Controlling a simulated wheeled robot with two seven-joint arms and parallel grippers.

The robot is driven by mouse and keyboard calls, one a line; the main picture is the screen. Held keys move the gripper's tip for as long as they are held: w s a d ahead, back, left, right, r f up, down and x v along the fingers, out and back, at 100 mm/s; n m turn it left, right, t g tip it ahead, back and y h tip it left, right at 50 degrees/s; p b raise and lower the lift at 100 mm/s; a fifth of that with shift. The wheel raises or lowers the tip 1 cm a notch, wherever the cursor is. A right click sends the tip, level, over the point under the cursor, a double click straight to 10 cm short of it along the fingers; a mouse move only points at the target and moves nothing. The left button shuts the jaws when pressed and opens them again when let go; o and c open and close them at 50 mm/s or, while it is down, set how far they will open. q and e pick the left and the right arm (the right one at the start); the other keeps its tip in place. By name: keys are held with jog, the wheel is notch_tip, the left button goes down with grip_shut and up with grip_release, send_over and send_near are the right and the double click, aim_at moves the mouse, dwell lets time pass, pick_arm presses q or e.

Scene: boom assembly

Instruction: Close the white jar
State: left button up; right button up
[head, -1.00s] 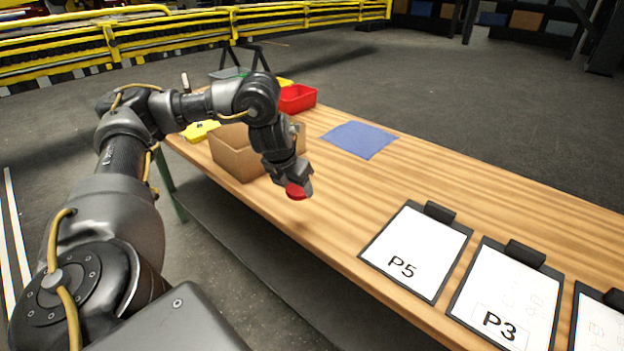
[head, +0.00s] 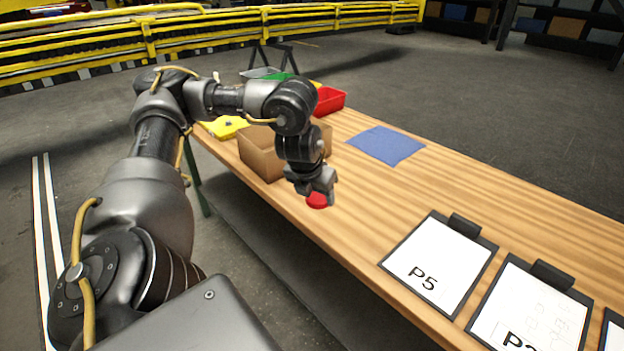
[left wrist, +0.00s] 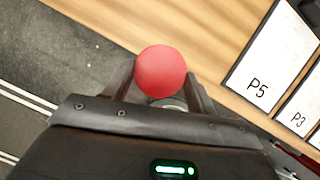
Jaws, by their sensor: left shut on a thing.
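My left gripper (head: 318,192) is shut on a round red lid (head: 317,200) and holds it above the front part of the wooden table, to the right of the cardboard box. In the left wrist view the red lid (left wrist: 161,71) sits between the two fingers of the left gripper (left wrist: 160,80). A small pale grey rim shows just below the lid there; I cannot tell what it belongs to. I cannot make out a white jar in either view. My right gripper is not in view.
The wooden table (head: 480,190) holds a cardboard box (head: 258,155), a red bin (head: 330,100), a yellow item (head: 225,127) and a blue mat (head: 386,145). A P5 clipboard (head: 440,265) and further clipboards lie at the right. Bare wood lies between the mat and clipboards.

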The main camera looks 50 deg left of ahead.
pick_arm(q)
jog(key=s+d+r+n+g, duration=0.1)
jog(key=d+n+g, duration=0.3)
jog(key=d+n, duration=0.7)
jog(key=s+d+r+n+g+h, duration=0.1)
jog(key=d+n+g, duration=0.3)
jog(key=d+n, duration=0.7)
jog(key=shift+d+n+g, duration=0.25)
jog(key=shift+n+g, duration=0.15)
jog(key=shift+n, duration=4.7)
